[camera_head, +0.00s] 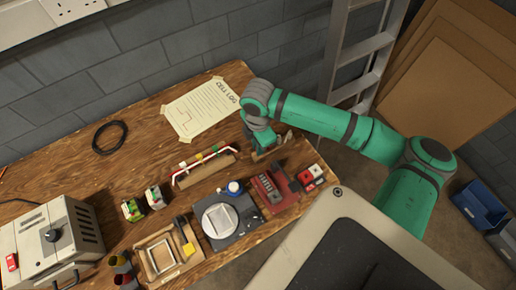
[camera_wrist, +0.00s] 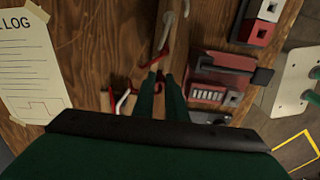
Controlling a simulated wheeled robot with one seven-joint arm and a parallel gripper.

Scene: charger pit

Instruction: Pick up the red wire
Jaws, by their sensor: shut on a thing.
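My gripper (camera_head: 262,150) is low over the right part of the bench, at a small wooden holder (camera_head: 284,142) with hook-shaped pieces. In the wrist view its two narrow fingers (camera_wrist: 161,76) are close together and shut on the red wire (camera_wrist: 150,65). Only a short red stretch shows at the fingertips, next to the same holder (camera_wrist: 172,42) and a pale hook. The rest of the wire is hidden by the fingers. I cannot tell whether it is clear of the holder. A wooden rack (camera_head: 203,176) with a red-and-white lead stands left of the gripper.
A red device (camera_head: 277,190) and a red-and-white block (camera_head: 310,176) stand close to the gripper's right. A dark mat (camera_head: 243,233) with a white dish, a wooden tray (camera_head: 150,246) and a grey charger box (camera_head: 45,245) stand further left. A taped paper (camera_head: 195,108) lies behind; bare wood surrounds it.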

